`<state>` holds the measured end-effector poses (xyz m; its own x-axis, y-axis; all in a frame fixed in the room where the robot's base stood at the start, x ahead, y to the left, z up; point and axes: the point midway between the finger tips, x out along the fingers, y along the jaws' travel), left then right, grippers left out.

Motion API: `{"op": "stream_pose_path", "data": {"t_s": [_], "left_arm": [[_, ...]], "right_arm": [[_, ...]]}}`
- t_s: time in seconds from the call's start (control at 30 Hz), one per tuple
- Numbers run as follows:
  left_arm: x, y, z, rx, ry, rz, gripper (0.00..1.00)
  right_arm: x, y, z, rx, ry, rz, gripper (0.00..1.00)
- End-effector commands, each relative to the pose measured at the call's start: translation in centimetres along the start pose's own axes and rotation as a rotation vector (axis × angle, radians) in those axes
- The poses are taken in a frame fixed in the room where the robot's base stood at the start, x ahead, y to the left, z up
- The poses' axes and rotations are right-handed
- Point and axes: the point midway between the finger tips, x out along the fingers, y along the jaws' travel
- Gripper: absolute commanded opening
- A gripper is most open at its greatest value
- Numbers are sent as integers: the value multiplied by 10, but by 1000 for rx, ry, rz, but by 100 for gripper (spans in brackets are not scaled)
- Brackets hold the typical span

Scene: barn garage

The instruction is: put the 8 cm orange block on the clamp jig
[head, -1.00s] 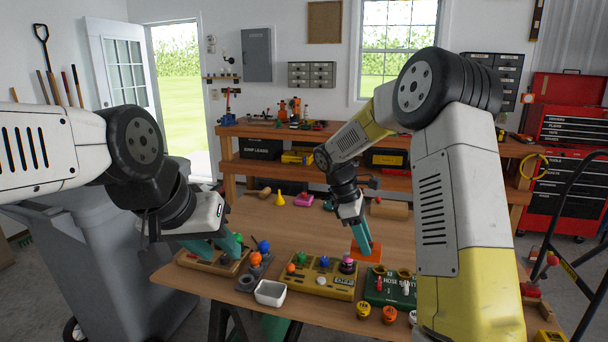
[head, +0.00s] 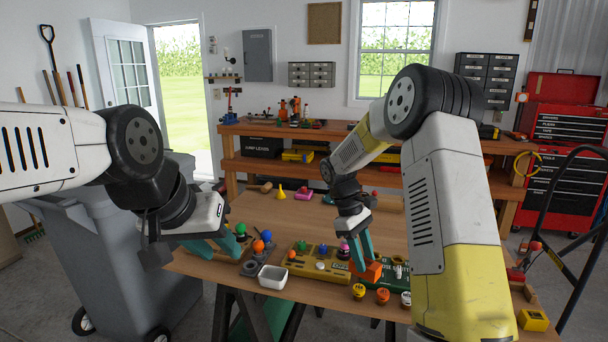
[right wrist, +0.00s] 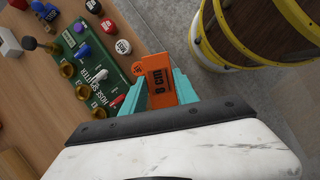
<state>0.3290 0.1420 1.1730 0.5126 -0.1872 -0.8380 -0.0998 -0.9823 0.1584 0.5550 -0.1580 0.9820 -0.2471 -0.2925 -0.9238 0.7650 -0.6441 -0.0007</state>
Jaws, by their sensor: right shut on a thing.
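The orange block (right wrist: 157,84), marked "8 cm", is between the teal fingers of my right gripper (right wrist: 152,92) in the right wrist view. In the head view my right gripper (head: 363,252) is shut on the block (head: 366,272), which is tilted above the green hose splitter board (head: 400,268), partly hiding it. My left gripper (head: 220,246) is empty, with its fingers apart near the table's left front edge. A grey fixture (head: 250,268) lies beside it; I cannot tell whether this is the clamp jig.
A yellow-brown board (head: 312,268) with coloured knobs and a white tray (head: 272,277) are left of the block. Several round caps (head: 382,296) line the front edge. The table's middle (head: 290,215) is largely clear.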

Motion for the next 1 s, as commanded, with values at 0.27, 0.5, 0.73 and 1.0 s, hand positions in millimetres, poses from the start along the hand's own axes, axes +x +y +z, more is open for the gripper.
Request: {"op": "stream_pose_path", "data": {"t_s": [0.27,0.5,0.73,1.0], "left_arm": [[0,0,0,0,0,0,36],[0,0,0,0,0,0,36],[0,0,0,0,0,0,36],[0,0,0,0,0,0,36]], "right_arm": [[46,-14,-6,411,-4,-171,0],[87,-28,-12,798,-3,-332,0],[87,-29,-13,809,-2,-339,0],[93,-30,-15,806,-2,-335,0]]}}
